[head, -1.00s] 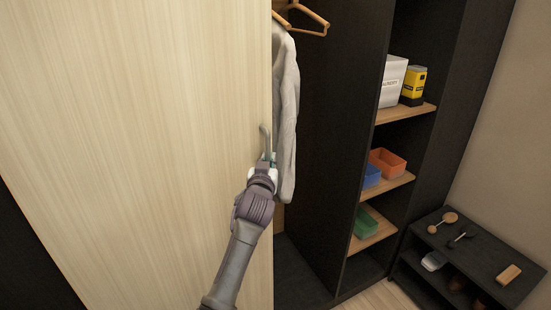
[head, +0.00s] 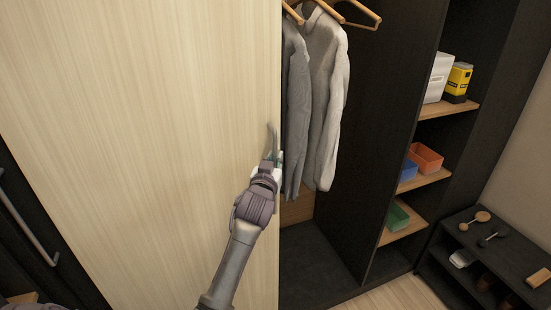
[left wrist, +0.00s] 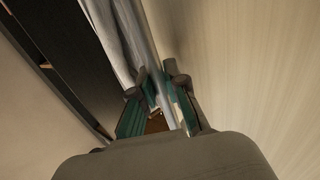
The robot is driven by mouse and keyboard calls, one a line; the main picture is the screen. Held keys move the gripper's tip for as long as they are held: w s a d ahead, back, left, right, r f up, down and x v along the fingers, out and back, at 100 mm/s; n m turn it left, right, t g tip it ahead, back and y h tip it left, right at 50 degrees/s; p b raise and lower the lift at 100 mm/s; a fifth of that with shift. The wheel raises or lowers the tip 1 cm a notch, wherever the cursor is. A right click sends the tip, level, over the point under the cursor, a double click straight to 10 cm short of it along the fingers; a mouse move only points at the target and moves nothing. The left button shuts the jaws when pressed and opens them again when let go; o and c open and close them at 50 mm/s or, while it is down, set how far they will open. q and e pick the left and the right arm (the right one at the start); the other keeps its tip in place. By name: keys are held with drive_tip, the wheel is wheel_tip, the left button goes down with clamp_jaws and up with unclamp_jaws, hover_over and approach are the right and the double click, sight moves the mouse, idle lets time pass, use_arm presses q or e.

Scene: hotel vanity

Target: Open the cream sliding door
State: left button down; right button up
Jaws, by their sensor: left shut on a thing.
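The cream sliding door (head: 140,120) fills the left and middle of the head view. Its right edge stands clear of the wardrobe's right part, so the wardrobe is partly open. A grey bar handle (head: 272,140) sits near that edge. My left gripper (head: 270,165) is shut on the handle; its fingers hide the handle's lower part. In the left wrist view the gripper (left wrist: 165,105) has its green-padded fingers on both sides of the handle, with the door (left wrist: 250,70) on the right. My right gripper is not in view.
Grey shirts (head: 325,110) hang in the opening beside the door edge. Shelves with an orange bin (head: 426,158), a blue bin (head: 408,171) and a green bin (head: 397,218) stand to the right. A low black rack (head: 500,255) stands at the far right. Another bar handle (head: 28,220) shows at far left.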

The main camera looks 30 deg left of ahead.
use_arm(q)
drive_tip(key=c, duration=1.2)
unclamp_jaws()
drive_tip(key=shift+f, duration=0.1)
drive_tip(key=v, duration=1.2)
